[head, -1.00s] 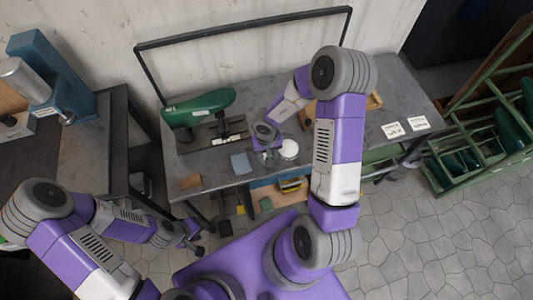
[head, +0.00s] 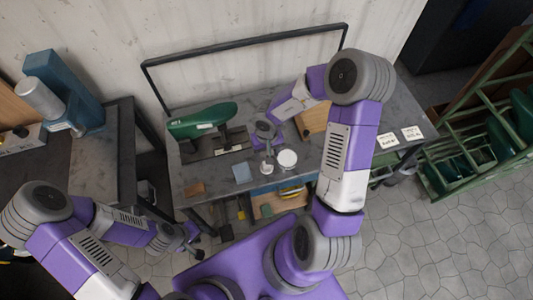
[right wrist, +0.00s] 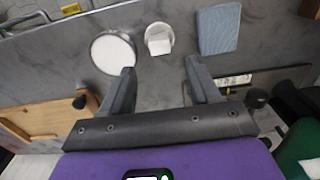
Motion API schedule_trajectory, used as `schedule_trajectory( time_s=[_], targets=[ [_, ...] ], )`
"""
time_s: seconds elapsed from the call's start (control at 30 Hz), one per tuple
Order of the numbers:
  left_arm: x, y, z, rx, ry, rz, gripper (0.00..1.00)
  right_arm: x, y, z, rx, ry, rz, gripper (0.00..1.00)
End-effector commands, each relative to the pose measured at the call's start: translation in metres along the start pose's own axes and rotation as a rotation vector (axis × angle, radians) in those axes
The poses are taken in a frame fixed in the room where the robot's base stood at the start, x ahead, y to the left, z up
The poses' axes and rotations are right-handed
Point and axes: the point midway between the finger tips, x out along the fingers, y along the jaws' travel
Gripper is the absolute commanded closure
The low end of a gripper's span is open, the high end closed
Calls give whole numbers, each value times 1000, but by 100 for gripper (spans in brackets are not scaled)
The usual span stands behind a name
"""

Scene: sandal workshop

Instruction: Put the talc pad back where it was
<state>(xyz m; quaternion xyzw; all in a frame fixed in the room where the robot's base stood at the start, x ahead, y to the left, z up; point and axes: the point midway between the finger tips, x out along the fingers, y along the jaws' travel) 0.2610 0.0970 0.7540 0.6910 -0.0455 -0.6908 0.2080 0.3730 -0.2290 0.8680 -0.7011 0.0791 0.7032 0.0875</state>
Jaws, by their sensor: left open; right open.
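The talc pad, which I take to be the small white piece with a block-like grip on a round base (head: 267,168), stands on the grey bench. It also shows in the right wrist view (right wrist: 159,38), beside a round white dish (right wrist: 113,52) and apart from it. My right gripper (right wrist: 159,68) is open and empty, with the pad beyond and between its fingertips. In the head view my right gripper (head: 267,150) is just behind the pad. My left gripper (head: 187,243) is open and empty, low in front of the bench's left end.
A blue-grey flat block (head: 242,173) lies left of the pad. A wooden tray (head: 313,120) is at the right, partly hidden by my arm. A brown piece (head: 194,188) lies near the front left edge.

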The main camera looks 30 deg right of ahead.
Motion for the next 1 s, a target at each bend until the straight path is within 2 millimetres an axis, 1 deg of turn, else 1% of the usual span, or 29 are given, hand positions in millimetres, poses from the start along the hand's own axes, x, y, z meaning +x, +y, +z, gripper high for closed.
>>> schedule_trajectory(
  time_s=[0.03,0.1,0.27,1.0],
  targets=[
    [-8,3,0,0,0,0,57,-12,0,0,2,1,-1,39],
    [-12,5,1,0,0,0,57,-20,0,0,2,0,0,39],
    [-18,6,1,0,0,0,57,-31,0,0,0,0,0,39],
    [-18,6,1,0,0,0,57,-32,0,0,0,0,0,39]
  ],
)
